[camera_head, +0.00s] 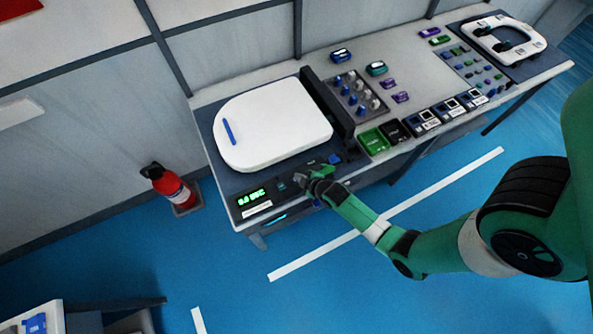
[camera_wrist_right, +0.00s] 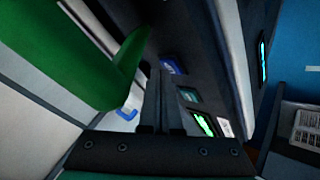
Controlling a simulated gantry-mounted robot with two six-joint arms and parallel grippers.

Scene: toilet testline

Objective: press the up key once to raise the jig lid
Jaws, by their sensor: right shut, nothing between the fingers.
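The jig lid (camera_head: 285,120) is a white rounded seat lid, lying flat on the dark jig at the left end of the bench. Along the jig's front strip are a green lit display (camera_head: 252,196), a small teal key (camera_head: 282,186) and a blue key (camera_head: 335,159). My right gripper (camera_head: 306,178) is shut and empty, close over this strip. In the right wrist view its fingers (camera_wrist_right: 172,95) point at the strip beside a blue key (camera_wrist_right: 178,67), a teal key (camera_wrist_right: 189,95) and the lit display (camera_wrist_right: 203,123). I cannot tell which key is up, nor whether the fingertips touch one.
A dark upright panel (camera_head: 328,105) stands right of the lid. Beyond it are a knob box (camera_head: 357,95), green and black bins (camera_head: 373,141) and a second seat fixture (camera_head: 505,36). A red fire extinguisher (camera_head: 170,186) stands on the floor at left. Open blue floor lies in front.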

